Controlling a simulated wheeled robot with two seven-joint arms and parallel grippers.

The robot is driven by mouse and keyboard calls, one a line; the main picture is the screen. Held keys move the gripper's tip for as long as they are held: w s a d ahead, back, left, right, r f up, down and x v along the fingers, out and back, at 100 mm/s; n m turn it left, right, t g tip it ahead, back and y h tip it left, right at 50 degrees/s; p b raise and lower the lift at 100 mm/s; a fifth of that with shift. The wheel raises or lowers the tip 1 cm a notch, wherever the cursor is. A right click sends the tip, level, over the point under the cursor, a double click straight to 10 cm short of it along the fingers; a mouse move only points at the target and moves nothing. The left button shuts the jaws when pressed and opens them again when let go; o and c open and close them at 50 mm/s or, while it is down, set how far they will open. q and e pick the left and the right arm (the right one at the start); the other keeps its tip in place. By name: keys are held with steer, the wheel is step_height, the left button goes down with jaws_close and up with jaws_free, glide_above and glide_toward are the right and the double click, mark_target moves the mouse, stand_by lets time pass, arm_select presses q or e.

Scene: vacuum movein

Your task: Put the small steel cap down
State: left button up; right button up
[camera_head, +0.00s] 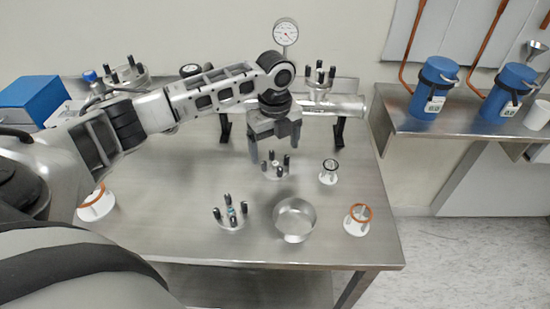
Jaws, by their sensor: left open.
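My left gripper (275,148) is open, pointing down over the middle of the steel table (170,185). Just below and between its fingers is a small round steel piece with several dark upright posts (277,173), perhaps the small steel cap; it looks to be on the table. I see nothing clearly held, and whether a finger touches the piece cannot be told. A similar steel piece with black posts and a teal centre (231,223) sits nearer the front. An open steel bowl (295,230) stands right of that. My right gripper is not in view.
A white stand with a black ring (328,178) and one with an orange ring (356,228) stand at the right. A horizontal steel tube (345,106) with a dial gauge (285,32) runs behind my gripper. Blue canisters (433,90) stand on the right shelf. The table's left-centre is clear.

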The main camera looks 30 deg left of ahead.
mark_target(275, 163)
arm_select(q)
step_height(275, 163, up, 7)
stand_by(0.3)
steer(key=shift+s+f, duration=0.1)
steer(key=shift+f, duration=0.1)
